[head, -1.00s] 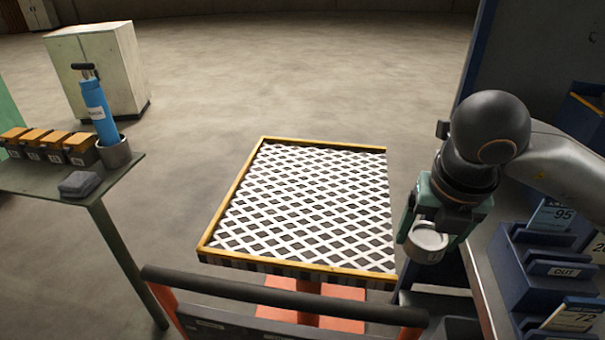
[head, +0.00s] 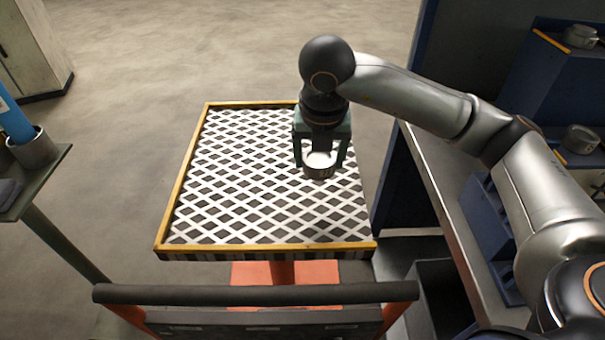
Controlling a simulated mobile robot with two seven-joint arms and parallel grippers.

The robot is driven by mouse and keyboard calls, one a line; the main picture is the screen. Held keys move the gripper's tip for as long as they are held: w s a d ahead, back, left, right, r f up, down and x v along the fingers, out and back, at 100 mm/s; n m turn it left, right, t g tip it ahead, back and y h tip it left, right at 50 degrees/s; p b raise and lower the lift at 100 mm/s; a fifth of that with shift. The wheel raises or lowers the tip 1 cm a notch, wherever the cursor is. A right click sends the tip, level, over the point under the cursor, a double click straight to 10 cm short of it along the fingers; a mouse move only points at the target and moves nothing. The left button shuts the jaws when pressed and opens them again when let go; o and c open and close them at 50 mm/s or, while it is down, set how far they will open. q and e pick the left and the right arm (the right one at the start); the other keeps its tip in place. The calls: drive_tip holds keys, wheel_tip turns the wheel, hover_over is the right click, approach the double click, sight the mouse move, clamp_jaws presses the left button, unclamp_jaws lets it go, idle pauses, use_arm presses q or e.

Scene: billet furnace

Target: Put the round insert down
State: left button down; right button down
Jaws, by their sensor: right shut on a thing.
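The round insert (head: 319,168) is a short metal cylinder with a pale top, in the head view. My right gripper (head: 320,160) is shut on it, with green fingers on its two sides. The gripper points down over the right part of a square table (head: 188,160) with a white lattice on a dark top and a yellow rim. I cannot tell whether the insert touches the lattice or hangs just above it. My left gripper is not in view.
A dark rail (head: 255,293) runs in front of the table. At right stand a grey bench (head: 440,200) and blue shelves with round metal parts (head: 580,138). At left, a side table (head: 45,180) holds a metal cup (head: 34,150) with a blue bottle. Most of the lattice is bare.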

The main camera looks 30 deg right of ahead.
sight(304, 157)
drive_tip(key=w+f, duration=0.1)
drive_tip(key=f, duration=0.1)
drive_tip(key=w+a+f, duration=0.1)
drive_tip(key=w+f, duration=0.1)
drive_tip(key=shift+w, duration=0.1)
drive_tip(key=shift+a+x, duration=0.15)
drive_tip(key=shift+x, duration=0.75)
drive_tip(key=shift+a+x, duration=0.2)
drive_tip(key=shift+x, duration=0.7)
drive_tip(key=shift+f, duration=0.1)
drive_tip(key=shift+f, duration=0.15)
unclamp_jaws()
drive_tip(key=shift+s, duration=0.25)
drive_tip(key=v, duration=1.2)
drive_tip(key=shift+d, duration=0.1)
